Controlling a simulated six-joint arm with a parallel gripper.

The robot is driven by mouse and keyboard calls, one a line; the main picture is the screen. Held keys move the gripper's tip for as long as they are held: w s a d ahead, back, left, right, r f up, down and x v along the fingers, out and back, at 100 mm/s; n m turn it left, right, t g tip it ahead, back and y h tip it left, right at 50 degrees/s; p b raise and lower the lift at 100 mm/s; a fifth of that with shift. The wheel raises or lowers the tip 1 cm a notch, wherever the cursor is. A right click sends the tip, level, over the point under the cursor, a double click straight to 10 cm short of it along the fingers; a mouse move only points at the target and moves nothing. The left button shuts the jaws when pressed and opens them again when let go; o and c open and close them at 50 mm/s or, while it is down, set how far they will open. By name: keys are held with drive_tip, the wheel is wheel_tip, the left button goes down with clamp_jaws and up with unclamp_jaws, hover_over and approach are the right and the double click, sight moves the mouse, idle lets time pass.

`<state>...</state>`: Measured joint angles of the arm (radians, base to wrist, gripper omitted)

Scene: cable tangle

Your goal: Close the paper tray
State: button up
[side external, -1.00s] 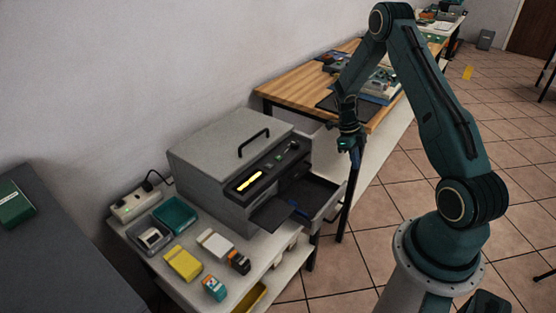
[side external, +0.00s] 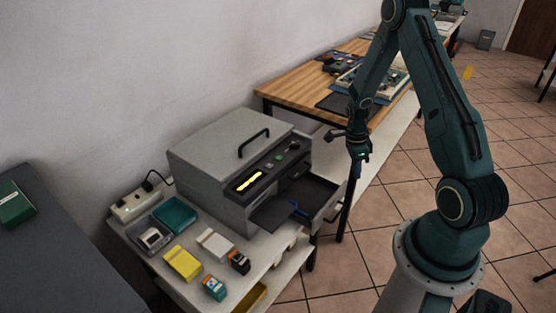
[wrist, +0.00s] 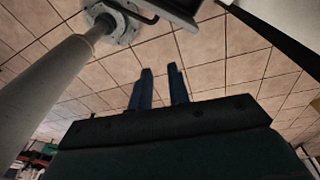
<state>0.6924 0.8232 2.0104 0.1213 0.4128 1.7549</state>
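The paper tray (side external: 312,192) is a dark, shallow drawer with a grey front and a handle. It is pulled out of the lower front of the grey printer (side external: 215,160) in the side external view. A small blue piece (side external: 297,209) shows inside the tray. My gripper (side external: 357,174) hangs pointing down, beyond the tray front to its right, and seems apart from it. In the wrist view its two blue fingers (wrist: 162,88) stand apart with nothing between them.
A low white table (side external: 262,262) carries the printer, a teal bin (side external: 175,214), a power strip (side external: 134,206) and several small boxes. A wooden workbench (side external: 300,87) stands behind. Tiled floor (side external: 400,215) lies open to the right of the tray.

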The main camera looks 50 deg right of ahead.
sight(339, 213)
drive_tip(key=s+a+r+n+t, duration=0.1)
drive_tip(key=s+a+n+t, duration=0.1)
drive_tip(key=a+n+t, duration=0.2)
drive_tip(key=a+n, duration=0.3)
drive_tip(key=n, duration=0.3)
drive_tip(key=shift+s+a, duration=0.2)
drive_tip(key=shift+s, duration=0.1)
drive_tip(key=shift+w+f, duration=0.4)
drive_tip(key=shift+f, duration=1.85)
drive_tip(key=shift+w+f, duration=0.45)
drive_tip(key=shift+f, duration=1.75)
drive_tip(key=shift+w+f, duration=0.4)
drive_tip(key=shift+f, duration=1.85)
clamp_jaws()
